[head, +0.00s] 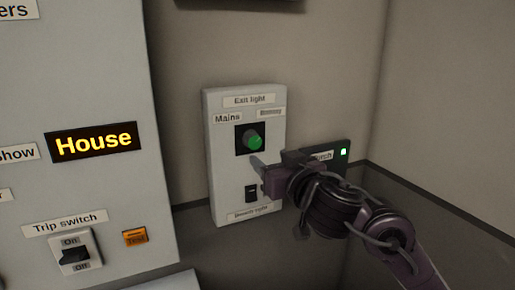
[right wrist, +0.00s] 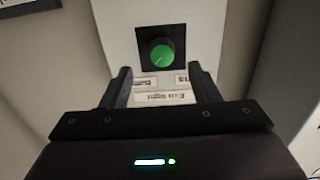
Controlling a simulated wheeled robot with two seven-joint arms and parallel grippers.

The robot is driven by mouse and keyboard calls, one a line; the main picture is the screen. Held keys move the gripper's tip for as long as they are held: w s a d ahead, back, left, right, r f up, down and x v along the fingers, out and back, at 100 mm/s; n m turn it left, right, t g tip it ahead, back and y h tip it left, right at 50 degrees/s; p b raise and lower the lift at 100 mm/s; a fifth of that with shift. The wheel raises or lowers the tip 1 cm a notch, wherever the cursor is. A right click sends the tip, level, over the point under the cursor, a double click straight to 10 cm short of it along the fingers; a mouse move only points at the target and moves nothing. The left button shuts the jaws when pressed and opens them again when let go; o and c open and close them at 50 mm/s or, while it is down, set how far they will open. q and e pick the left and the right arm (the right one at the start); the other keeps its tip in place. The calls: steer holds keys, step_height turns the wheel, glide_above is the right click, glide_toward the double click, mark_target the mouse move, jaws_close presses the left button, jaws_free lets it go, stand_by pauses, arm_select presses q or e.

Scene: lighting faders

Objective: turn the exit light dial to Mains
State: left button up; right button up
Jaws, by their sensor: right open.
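The exit light panel (head: 214,160) is a white plate on the wall, labelled Mains (head: 228,118) at upper left and Battery (head: 271,113) at upper right. Its round green dial (head: 252,138) sits on a black square between and below these labels. The dial also shows in the right wrist view (right wrist: 161,52), which sees the panel upside down; a thin pale mark on it points lower left, towards the Battery side. My right gripper (head: 262,175) is open in front of the panel, just below the dial. In the wrist view its fingers stand apart, with the dial beyond their tips, untouched.
A small black switch (head: 251,192) sits below the dial. A dark box with a green light (head: 343,152) is on the wall to the right, partly behind my right gripper. A large grey panel with a House display (head: 95,142) and a trip switch (head: 75,254) stands at left.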

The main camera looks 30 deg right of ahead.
mark_target(255, 142)
steer(key=w, duration=0.5)
steer(key=w+r, duration=0.1)
steer(key=w, duration=0.1)
steer(key=shift+w+d+r, duration=0.1)
steer(key=shift+w+d, duration=0.05)
steer(key=shift+w, duration=0.1)
steer(key=shift+c, duration=0.4)
steer(key=c, duration=0.9)
